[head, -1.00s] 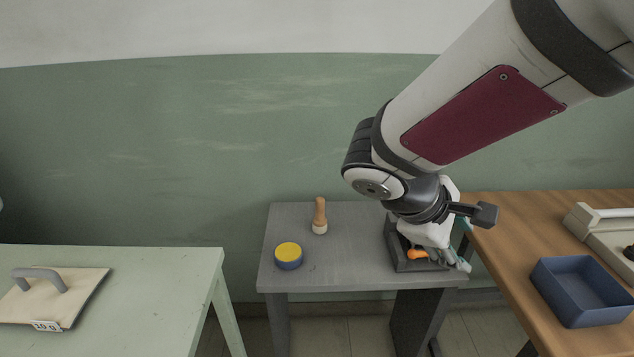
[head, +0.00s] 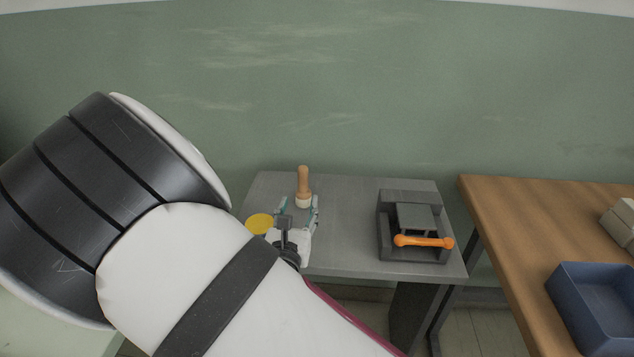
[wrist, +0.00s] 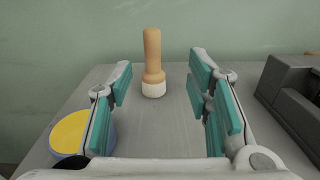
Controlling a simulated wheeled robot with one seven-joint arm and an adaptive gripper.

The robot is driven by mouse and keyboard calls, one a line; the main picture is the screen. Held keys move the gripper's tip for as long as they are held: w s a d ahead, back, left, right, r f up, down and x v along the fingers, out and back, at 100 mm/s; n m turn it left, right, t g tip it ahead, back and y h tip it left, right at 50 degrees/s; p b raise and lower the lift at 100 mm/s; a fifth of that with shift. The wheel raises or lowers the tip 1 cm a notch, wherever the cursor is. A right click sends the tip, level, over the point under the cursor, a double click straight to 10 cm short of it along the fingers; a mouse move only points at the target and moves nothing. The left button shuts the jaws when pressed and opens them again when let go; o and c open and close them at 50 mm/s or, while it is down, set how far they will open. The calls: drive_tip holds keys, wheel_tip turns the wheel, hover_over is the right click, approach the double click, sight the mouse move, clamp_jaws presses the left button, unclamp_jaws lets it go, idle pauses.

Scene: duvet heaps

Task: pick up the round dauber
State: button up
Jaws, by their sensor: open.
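The round dauber (head: 303,186) stands upright on the grey table (head: 345,208), with a wooden handle on top and a pale round head at the bottom. In the wrist view the dauber (wrist: 153,64) is ahead of my gripper (wrist: 162,88), roughly centred between the teal-padded fingers and beyond their tips. My gripper is open and empty. In the head view my gripper (head: 300,206) is low over the table, on the near side of the dauber. I see no contact with it.
A blue tub with a yellow lid (wrist: 72,133) sits left of my gripper, close to the left finger. A dark vise-like fixture with an orange handle (head: 424,241) stands right on the table. A blue bin (head: 590,300) is on the wooden table (head: 530,210).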

sight(302, 180)
drive_tip(key=shift+w+a+f+n+y, duration=0.1)
drive_tip(key=shift+a+f+n+y, duration=0.2)
drive_tip(key=w+b, duration=0.1)
drive_tip(key=w, duration=0.7)
drive_tip(key=shift+w+d, duration=0.1)
drive_tip(key=w, duration=0.3)
drive_tip(key=w+b, duration=0.1)
drive_tip(key=shift+w+f, duration=0.35)
drive_tip(key=shift+f, duration=0.05)
drive_tip(key=shift+w+r, duration=0.1)
drive_tip(key=shift+w, duration=0.25)
clamp_jaws()
